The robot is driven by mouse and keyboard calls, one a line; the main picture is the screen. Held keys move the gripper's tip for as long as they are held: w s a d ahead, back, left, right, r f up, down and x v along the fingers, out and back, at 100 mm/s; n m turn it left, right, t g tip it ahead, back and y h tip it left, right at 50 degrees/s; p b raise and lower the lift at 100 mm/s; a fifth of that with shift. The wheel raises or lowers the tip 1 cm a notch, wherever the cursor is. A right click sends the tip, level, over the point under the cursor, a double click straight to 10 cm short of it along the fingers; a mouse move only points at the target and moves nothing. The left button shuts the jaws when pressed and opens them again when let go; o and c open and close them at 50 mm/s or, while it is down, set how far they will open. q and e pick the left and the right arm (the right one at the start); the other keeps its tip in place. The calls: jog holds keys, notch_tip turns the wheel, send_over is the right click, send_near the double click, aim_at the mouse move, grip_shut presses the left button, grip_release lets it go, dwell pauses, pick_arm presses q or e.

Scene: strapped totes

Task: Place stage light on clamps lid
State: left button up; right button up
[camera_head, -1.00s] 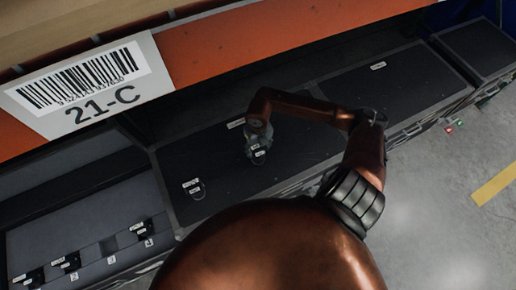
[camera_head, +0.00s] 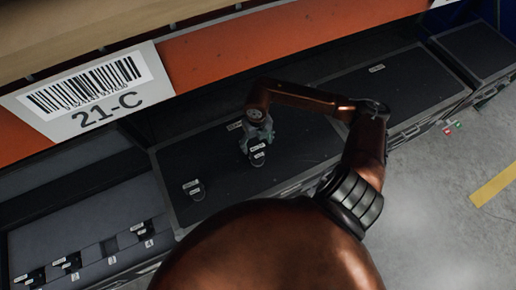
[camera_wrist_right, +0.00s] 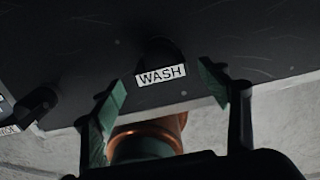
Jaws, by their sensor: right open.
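A small black stage light (camera_head: 257,159) with a white label stands on the dark lid (camera_head: 300,150) of the middle case. In the right wrist view the label of this light (camera_wrist_right: 160,50) reads WASH. My right gripper (camera_head: 256,145) is open at this light. In the right wrist view its green-padded fingers (camera_wrist_right: 160,98) are spread to either side of the label, with gaps. A second labelled black light (camera_head: 195,191) stands on the same lid to the left and shows at the left edge of the wrist view (camera_wrist_right: 35,105). The lid's own label is too small to read. My left gripper is not in view.
A grey tray (camera_head: 40,237) with numbered slots and several small black lights lies at lower left. Another dark lid (camera_head: 400,90) lies to the right. An orange shelf beam (camera_head: 270,45) with a 21-C sign (camera_head: 90,90) crosses above. Grey floor is at right.

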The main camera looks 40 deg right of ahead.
notch_tip(320, 180, up, 6)
jog(key=shift+f+p, duration=0.1)
jog(key=shift+p, duration=0.2)
